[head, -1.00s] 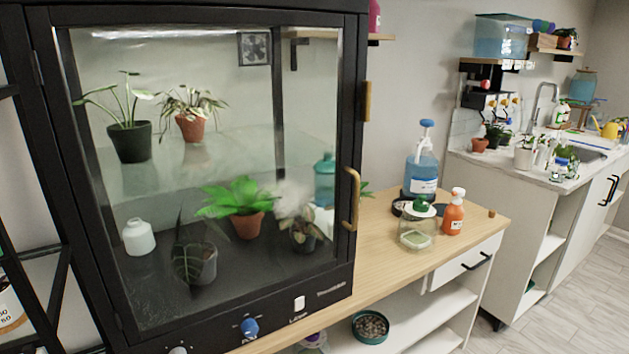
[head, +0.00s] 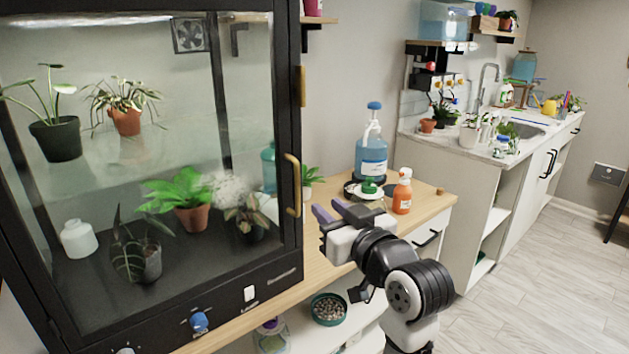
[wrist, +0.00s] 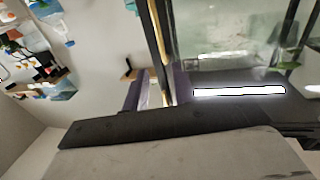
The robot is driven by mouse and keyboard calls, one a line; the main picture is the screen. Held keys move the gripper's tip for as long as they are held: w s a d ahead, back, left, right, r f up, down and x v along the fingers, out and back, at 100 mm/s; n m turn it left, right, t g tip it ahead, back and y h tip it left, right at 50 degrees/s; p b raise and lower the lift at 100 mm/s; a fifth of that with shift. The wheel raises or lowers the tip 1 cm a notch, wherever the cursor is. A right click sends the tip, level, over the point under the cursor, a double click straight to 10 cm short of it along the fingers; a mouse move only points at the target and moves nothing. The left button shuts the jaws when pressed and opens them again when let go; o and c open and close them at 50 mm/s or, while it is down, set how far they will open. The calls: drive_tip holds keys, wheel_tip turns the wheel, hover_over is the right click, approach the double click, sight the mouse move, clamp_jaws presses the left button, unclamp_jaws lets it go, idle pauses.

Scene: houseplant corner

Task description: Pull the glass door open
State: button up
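The glass door (head: 130,150) is a black-framed pane on the front of a dark plant cabinet and looks shut. Its curved brass handle (head: 293,185) is on the door's right side. My gripper (head: 333,209) is just right of the handle and a little lower in the head view, with its purple-grey fingers apart and nothing held. The wrist view shows both fingertips (wrist: 157,90) spread, with a brass bar (wrist: 161,50) by the right-hand finger. I cannot tell whether they touch. The glass (wrist: 220,35) shows beyond at the right.
Several potted plants and a white bottle (head: 78,240) stand behind the glass. On the wooden counter (head: 425,203), right of the cabinet, are a blue pump bottle (head: 372,155) and an orange spray bottle (head: 402,193). A bowl of pebbles (head: 328,309) sits below. Open floor (head: 545,270) lies at the right.

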sight(298, 182)
drive_tip(key=p+x, duration=0.3)
drive_tip(key=x, duration=1)
drive_tip(key=shift+w+a, duration=0.2)
drive_tip(key=shift+w, duration=0.1)
clamp_jaws()
